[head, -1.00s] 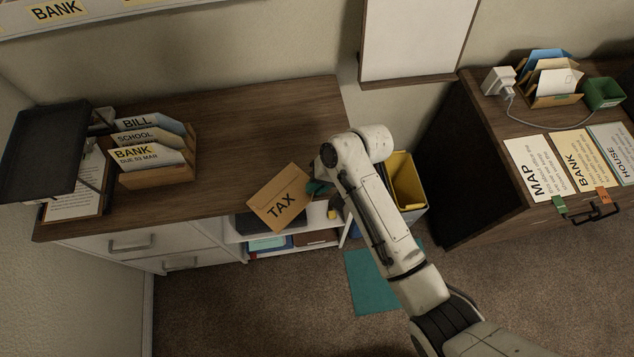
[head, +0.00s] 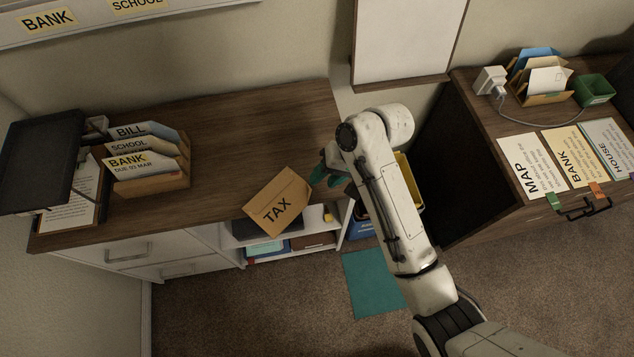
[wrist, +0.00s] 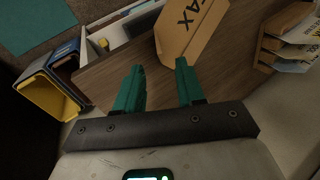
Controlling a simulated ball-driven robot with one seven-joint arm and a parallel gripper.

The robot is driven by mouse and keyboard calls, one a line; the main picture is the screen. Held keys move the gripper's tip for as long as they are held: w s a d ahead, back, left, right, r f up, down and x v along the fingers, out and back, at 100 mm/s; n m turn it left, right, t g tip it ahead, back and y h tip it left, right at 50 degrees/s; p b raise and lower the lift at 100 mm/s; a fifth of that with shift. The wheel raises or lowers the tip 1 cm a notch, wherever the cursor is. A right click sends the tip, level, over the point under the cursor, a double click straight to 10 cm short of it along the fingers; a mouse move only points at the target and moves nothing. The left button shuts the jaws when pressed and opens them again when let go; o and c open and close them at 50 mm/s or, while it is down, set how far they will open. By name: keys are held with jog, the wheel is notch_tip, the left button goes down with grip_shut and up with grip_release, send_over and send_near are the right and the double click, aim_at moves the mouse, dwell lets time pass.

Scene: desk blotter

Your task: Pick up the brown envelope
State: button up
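The brown envelope (head: 277,202), marked TAX, lies at the front edge of the left wooden desktop, and its front corner sticks out past the edge. My gripper (head: 324,168) is just right of the envelope in the head view, its green fingers partly hidden by my arm. In the wrist view my gripper (wrist: 160,67) has its two green fingers spread apart with nothing between them. The envelope (wrist: 190,32) lies beyond the fingertips there, apart from them and cut off by the top of the picture.
A wooden letter holder (head: 152,184) with BILL, SCHOOL and BANK envelopes stands on the left, beside a black tray (head: 42,160). A yellow-lined bin (wrist: 50,93) stands by the desk's right end. The desktop (head: 245,130) behind the envelope is clear.

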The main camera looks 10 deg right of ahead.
jog(key=shift+v, duration=1.8)
